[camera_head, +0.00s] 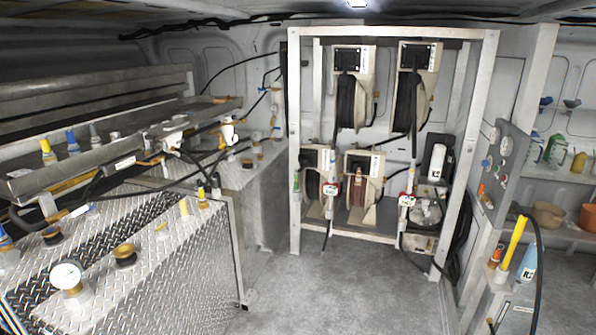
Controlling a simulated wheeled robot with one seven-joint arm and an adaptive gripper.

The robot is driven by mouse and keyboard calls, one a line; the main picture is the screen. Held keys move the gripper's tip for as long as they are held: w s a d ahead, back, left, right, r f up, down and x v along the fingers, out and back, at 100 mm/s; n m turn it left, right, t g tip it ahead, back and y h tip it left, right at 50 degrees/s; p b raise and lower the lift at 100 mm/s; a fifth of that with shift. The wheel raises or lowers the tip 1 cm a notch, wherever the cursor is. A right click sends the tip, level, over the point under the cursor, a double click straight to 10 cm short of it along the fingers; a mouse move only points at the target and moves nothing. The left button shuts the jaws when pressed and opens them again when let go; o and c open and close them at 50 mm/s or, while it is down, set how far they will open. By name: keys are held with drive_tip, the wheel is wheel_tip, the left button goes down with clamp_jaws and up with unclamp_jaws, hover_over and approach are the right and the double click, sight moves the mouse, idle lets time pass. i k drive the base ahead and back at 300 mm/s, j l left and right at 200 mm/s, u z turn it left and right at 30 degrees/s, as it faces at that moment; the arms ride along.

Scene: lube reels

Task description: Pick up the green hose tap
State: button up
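A small green-topped fitting (297,184) sits upright against the left post of the white reel rack (294,120); it looks like the green hose tap, but it is too small to be sure. Beside it, to the right, a nozzle with a red-and-white meter (330,189) hangs in front of the lower reels. A second red-and-white meter nozzle (406,200) hangs further right. My gripper is not in the head view.
The grey floor (340,290) before the rack is clear. At right, a shelf holds a yellow tube (513,243) and a blue cartridge (527,263); a black hose arches there.

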sight(296, 174)
drive_tip(key=i, duration=2.2)
drive_tip(key=i+j+u, duration=0.1)
drive_tip(key=i, duration=0.6)
drive_tip(key=i+j+u, duration=0.1)
drive_tip(key=i+j, duration=0.15)
drive_tip(key=i, duration=0.45)
drive_tip(key=i+j+u, duration=0.1)
drive_tip(key=i, duration=0.6)
drive_tip(key=i+j+z, duration=0.1)
drive_tip(key=i, duration=0.1)
